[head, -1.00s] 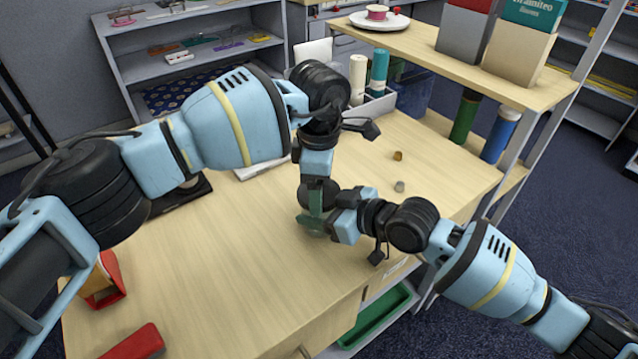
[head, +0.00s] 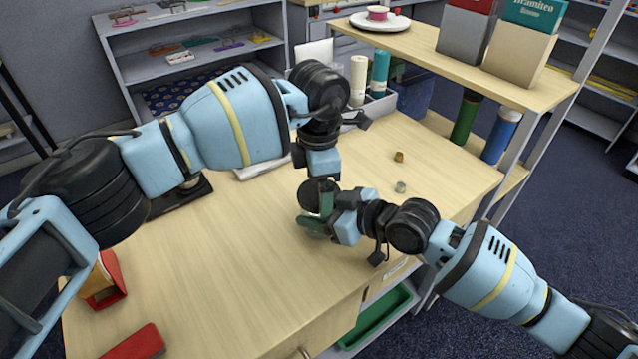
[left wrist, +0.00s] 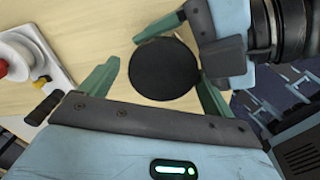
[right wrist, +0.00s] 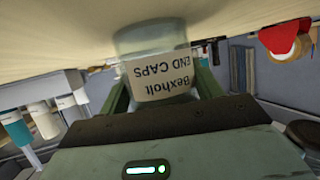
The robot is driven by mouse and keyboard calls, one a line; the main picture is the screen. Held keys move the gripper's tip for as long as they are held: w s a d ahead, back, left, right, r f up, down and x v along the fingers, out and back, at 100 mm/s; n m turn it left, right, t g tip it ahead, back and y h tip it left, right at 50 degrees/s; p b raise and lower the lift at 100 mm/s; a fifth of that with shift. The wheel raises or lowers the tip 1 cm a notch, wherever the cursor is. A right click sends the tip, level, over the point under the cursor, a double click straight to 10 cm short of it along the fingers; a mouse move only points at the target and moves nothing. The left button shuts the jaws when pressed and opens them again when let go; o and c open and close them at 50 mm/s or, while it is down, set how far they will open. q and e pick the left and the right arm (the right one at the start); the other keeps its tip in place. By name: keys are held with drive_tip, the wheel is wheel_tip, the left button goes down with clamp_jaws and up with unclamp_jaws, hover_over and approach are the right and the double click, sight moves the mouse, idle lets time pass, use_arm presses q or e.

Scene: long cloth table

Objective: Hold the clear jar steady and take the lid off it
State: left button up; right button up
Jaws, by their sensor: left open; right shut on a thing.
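The clear jar (right wrist: 150,45) shows in the right wrist view with a paper label reading "Bexholt END CAPS". My right gripper (right wrist: 163,90) is shut on the jar, one green finger on each side. The round black lid (left wrist: 165,68) shows from above in the left wrist view. My left gripper (left wrist: 158,85) is open, with its fingers on either side of the lid and a visible gap at the left finger. In the head view, my left gripper (head: 322,192) is above my right gripper (head: 325,225), and together they hide most of the jar.
Two small metal caps, one brassy (head: 399,156) and one grey (head: 401,187), lie on the table to the right. A shelf unit (head: 470,70) stands at the back right. A red tape dispenser (head: 106,283) and a red object (head: 135,342) lie at the left. The front middle is clear.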

use_arm(q)
drive_tip(key=shift+s+d, duration=0.2)
drive_tip(key=shift+r, duration=2.3)
drive_tip(key=shift+c, duration=0.3)
drive_tip(key=m, duration=0.1)
drive_tip(key=r+m, duration=0.1)
drive_tip(key=m, duration=0.2)
drive_tip(key=shift+w+r, duration=0.1)
drive_tip(key=shift+r, duration=0.2)
drive_tip(key=m, duration=0.1)
drive_tip(key=r+m, duration=0.1)
drive_tip(key=m, duration=0.3)
drive_tip(key=shift+r, duration=0.35)
drive_tip(key=shift+f, duration=4)
